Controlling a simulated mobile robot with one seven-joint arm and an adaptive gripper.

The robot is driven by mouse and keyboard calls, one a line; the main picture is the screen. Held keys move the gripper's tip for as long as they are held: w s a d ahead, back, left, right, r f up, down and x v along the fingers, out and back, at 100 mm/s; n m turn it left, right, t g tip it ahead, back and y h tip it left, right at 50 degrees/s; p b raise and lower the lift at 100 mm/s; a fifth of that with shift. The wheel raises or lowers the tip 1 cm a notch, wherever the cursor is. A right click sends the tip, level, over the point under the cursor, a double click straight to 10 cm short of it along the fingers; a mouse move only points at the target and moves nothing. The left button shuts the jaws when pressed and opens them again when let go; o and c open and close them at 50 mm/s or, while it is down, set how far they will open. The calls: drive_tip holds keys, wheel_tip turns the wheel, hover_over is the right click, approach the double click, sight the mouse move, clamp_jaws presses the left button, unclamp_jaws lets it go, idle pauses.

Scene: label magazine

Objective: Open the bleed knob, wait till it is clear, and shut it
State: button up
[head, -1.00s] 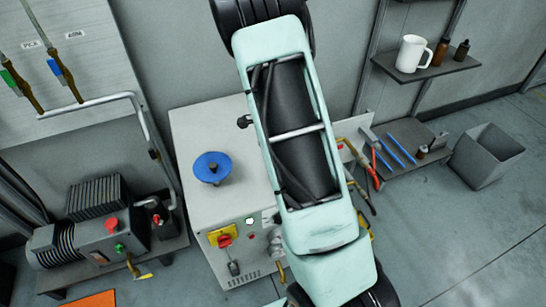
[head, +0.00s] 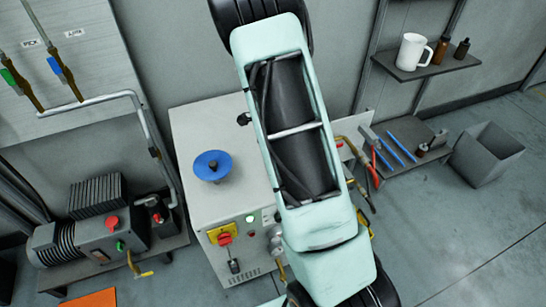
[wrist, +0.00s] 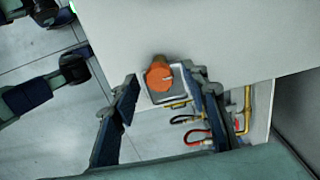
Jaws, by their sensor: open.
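An orange round knob (wrist: 158,76) with a pale mark on its face sits on a square grey plate (wrist: 166,96) on a pale panel in the wrist view. I take it for the bleed knob. My gripper (wrist: 168,84) is open, with one dark finger on each side of the knob. The fingers look apart from it, though I cannot tell how far above it they are. My pale green arm hides the knob and my gripper in the head view.
A pale cabinet (head: 200,125) carries a blue dish (head: 212,166) and a red-and-yellow switch (head: 223,236). A compressor (head: 90,235) stands at left. Shelves with a white mug (head: 412,52) and tools (head: 395,145) are at right, beside a grey bin (head: 487,155). Hoses hang near my gripper.

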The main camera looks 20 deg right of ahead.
wheel_tip(320, 180, up, 12)
idle(0.6)
